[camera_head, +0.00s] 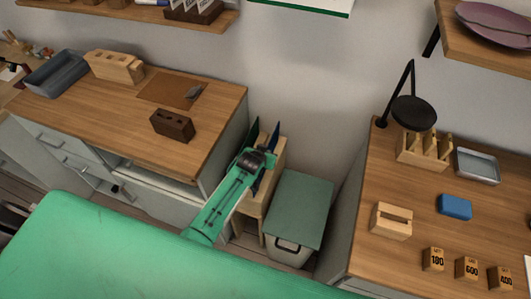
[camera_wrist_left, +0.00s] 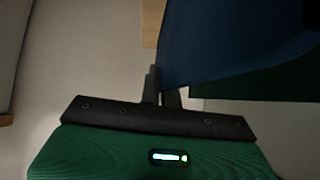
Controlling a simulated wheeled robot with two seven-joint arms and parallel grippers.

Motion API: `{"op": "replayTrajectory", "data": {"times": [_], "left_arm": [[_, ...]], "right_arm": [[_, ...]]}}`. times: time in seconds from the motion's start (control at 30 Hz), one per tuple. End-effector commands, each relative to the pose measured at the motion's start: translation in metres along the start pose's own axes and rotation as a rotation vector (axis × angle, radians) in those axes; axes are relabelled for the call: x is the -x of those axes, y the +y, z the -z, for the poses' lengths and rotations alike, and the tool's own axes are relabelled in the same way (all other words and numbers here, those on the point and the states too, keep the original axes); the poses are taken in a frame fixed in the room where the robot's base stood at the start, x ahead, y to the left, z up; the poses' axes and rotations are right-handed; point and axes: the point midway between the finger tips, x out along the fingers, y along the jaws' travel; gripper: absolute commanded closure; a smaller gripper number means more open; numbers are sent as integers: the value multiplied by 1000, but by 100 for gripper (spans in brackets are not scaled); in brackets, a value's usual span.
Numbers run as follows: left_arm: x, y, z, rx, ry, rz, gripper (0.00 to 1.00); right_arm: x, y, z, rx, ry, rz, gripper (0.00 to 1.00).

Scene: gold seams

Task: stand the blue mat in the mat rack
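The blue mat (camera_wrist_left: 225,40) fills the upper right of the left wrist view, with its lower corner between the two fingers. In the head view a narrow strip of the blue mat (camera_head: 275,137) shows upright beyond my gripper. My left gripper (camera_wrist_left: 161,90) is shut on the mat's edge; in the head view it is over the rack (camera_head: 257,156). The wooden mat rack (camera_head: 280,160) stands between the two counters, partly hidden by my arm. A dark green mat (camera_head: 253,136) shows upright beside the blue one. Whether the blue mat touches the rack's base is hidden. My right gripper is not in view.
A green-lidded bin (camera_head: 300,205) stands right of the rack. The left counter (camera_head: 90,115) and right counter (camera_head: 350,235) flank the gap closely. A dark wooden block (camera_head: 172,126) sits on the left counter; a black lamp (camera_head: 413,112) rises from the right one.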

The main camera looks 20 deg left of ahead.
Motion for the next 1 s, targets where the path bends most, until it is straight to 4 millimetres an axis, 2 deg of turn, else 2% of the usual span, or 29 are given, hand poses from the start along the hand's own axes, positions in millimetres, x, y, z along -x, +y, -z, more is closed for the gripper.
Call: {"op": "replayTrajectory", "data": {"times": [0.17, 0.2, 0.3, 1.0], "left_arm": [[0, 0, 1, 0, 1, 0, 100], [0, 0, 1, 0, 1, 0, 91], [0, 0, 1, 0, 1, 0, 71], [1, 0, 0, 0, -1, 0, 71]], "right_arm": [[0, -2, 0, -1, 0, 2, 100], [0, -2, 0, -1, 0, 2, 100], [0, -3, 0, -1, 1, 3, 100], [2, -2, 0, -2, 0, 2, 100]]}}
